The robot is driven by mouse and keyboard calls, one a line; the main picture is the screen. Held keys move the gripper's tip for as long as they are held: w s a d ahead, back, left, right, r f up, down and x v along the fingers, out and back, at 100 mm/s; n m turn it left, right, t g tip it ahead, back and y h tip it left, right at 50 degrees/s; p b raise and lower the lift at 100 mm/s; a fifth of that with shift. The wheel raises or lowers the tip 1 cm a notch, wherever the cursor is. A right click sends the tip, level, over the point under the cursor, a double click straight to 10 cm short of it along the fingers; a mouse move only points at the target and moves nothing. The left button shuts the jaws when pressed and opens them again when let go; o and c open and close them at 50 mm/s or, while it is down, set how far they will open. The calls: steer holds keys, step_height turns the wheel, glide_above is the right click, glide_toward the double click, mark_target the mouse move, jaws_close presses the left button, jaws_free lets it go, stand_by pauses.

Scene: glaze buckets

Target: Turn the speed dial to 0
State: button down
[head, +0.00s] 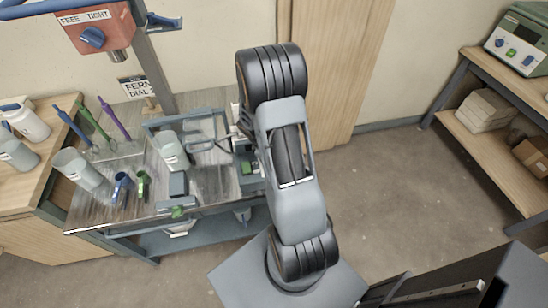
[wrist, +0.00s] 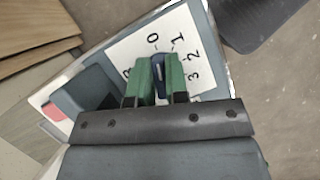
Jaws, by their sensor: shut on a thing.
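The speed dial (wrist: 158,78) is a narrow dark-blue knob on a white number plate (wrist: 125,53) in the wrist view. The figures 0, 1, 2 and 3 show around it, and another at the left is partly hidden. The knob's far end points roughly at the 0; its near end is hidden. My gripper (wrist: 157,85) has green fingers on both sides of the knob and is shut on it. In the head view my gripper (head: 246,167) is at the workbench's right end, and the dial cannot be made out there.
The workbench (head: 112,208) holds grey buckets (head: 78,168), coloured tools and small blue and green clips. A red mixer head (head: 95,30) with a FREE/TIGHT knob hangs above. A shelf (head: 490,150) with a green device (head: 515,40) stands right.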

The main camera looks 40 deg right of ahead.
steer(key=shift+w+n, duration=0.1)
steer(key=shift+n, duration=0.6)
steer(key=shift+t, duration=0.3)
steer(key=c, duration=1.1)
jaws_free()
steer(key=v, duration=0.9)
steer(key=p+v, duration=0.1)
steer(key=v, duration=0.3)
steer(key=shift+w+a+r, duration=0.1)
steer(key=shift+a+r, duration=0.2)
steer(key=shift+a, duration=0.05)
